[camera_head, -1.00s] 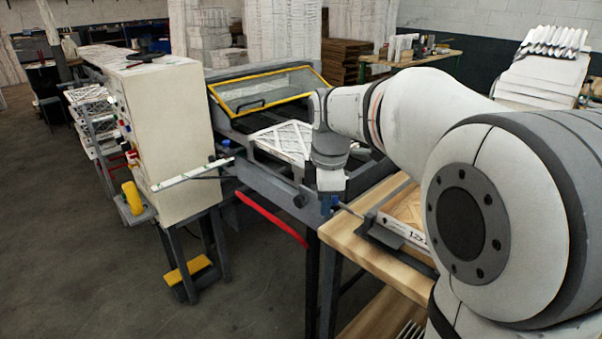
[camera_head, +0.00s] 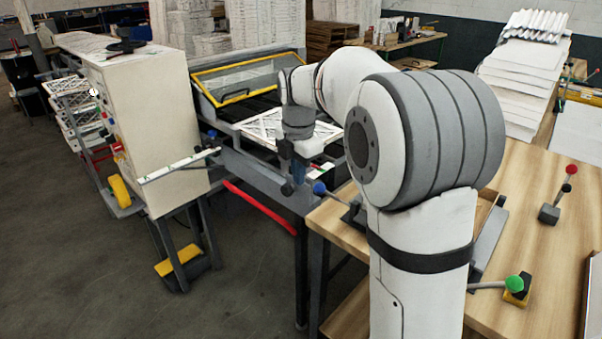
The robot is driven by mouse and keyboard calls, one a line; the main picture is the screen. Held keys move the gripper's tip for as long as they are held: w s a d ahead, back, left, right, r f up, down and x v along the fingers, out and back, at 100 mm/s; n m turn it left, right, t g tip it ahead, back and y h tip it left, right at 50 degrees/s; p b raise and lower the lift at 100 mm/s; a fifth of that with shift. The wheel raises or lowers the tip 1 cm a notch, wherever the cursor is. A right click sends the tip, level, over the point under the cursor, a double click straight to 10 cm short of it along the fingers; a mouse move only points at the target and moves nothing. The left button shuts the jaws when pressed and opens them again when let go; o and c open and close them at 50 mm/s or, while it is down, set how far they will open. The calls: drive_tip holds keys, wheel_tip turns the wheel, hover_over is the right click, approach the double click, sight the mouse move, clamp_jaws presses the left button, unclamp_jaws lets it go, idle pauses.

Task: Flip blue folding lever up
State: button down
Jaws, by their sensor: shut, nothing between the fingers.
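The blue folding lever shows as a blue knob (camera_head: 319,188) on a thin grey rod, near the left edge of the wooden table (camera_head: 535,250). The rod lies low, nearly flat, and runs right toward a dark bracket (camera_head: 357,214) that my arm partly hides. My gripper (camera_head: 289,188) points down just left of the knob, at about the same height in the picture. Its fingers are shut and empty. They look apart from the knob, but the depth between them is unclear.
A lever with a red knob (camera_head: 571,170) stands up at the right. A lever with a green knob (camera_head: 514,283) lies low at the front right. The machine with a yellow-framed cover (camera_head: 245,83) and a boxed filter (camera_head: 268,125) is behind my gripper. A white cabinet (camera_head: 155,130) stands left.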

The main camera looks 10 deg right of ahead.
drive_tip(key=w+d+f+p, duration=0.2)
drive_tip(key=d+f, duration=0.1)
drive_tip(key=f, duration=0.3)
drive_tip(key=shift+d+f+p, duration=0.15)
drive_tip(key=shift+d+p, duration=0.1)
drive_tip(key=shift+p, duration=0.05)
drive_tip(key=shift+w, duration=0.1)
